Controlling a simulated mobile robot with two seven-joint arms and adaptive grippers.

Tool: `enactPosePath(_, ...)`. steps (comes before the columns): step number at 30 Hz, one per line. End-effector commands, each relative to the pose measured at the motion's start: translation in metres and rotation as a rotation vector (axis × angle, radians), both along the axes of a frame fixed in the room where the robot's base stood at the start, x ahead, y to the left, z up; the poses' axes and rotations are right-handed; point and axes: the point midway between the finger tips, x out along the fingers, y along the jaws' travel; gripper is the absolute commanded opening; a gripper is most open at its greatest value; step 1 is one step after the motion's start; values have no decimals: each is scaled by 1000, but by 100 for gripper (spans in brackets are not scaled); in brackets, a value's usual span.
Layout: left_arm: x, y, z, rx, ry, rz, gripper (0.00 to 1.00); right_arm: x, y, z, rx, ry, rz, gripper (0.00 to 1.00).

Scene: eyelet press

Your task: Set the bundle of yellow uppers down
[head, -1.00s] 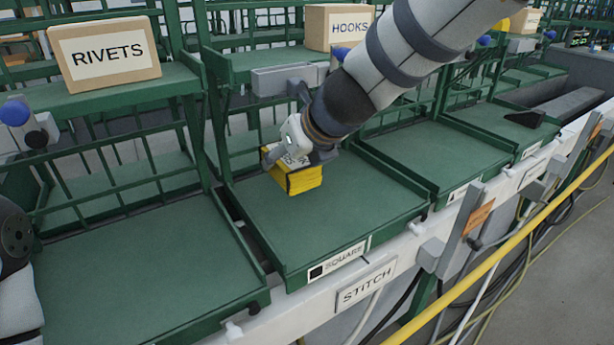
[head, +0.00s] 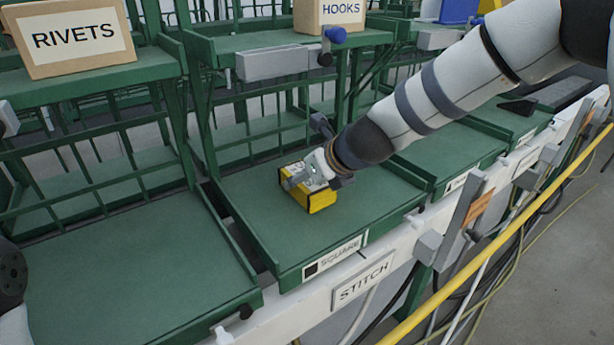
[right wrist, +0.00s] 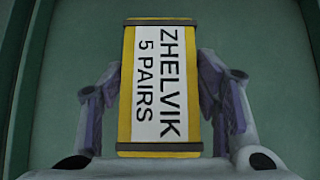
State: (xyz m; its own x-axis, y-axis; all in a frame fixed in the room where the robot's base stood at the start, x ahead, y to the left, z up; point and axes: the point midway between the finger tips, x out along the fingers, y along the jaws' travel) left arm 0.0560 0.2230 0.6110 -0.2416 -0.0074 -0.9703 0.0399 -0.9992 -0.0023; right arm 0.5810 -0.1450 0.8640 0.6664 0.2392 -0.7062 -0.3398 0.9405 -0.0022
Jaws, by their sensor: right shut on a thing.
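The bundle of yellow uppers (head: 322,203) is a small yellow block with a white label. It is at the green tray marked SQUARE (head: 255,238), towards the back middle. My right gripper (head: 306,179) is shut on it from above. In the right wrist view, the bundle (right wrist: 160,138) lies between the two fingers of my right gripper (right wrist: 160,92), and its label reads ZHELVIK 5 PAIRS. The bundle's underside is hidden, so I cannot tell whether it touches the tray. My left gripper is out of view; only part of my left arm shows at the left edge.
Neighbouring green trays lie left (head: 120,275) and right (head: 455,155), with raised rims between. Boxes marked RIVETS (head: 75,38) and HOOKS (head: 330,12) stand on upper shelves. A STITCH plate (head: 363,281) and yellow rail (head: 480,260) run along the front. The tray around the bundle is clear.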

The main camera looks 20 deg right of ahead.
Motion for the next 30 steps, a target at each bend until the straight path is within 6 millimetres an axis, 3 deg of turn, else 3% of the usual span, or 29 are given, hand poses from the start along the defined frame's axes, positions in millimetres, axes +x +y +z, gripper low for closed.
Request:
enactPosePath(3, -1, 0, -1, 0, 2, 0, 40, 0, 0, -3, 0, -1, 0, 17)
enactPosePath(4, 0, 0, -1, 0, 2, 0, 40, 0, 0, -3, -1, 0, 1, 64)
enactPosePath(6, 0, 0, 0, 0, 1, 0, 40, 0, 0, -3, -1, 0, 1, 77)
enactPosePath(16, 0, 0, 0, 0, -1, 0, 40, 0, 0, 1, -1, -2, 0, 77)
enactPosePath(20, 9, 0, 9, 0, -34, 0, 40, -14, -6, 25, 1, -11, -1, 77)
enactPosePath(25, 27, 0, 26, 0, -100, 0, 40, -46, -17, 64, 1, -21, -1, 77)
enactPosePath(30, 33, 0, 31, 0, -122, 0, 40, -71, -25, 82, 0, -10, 1, 77)
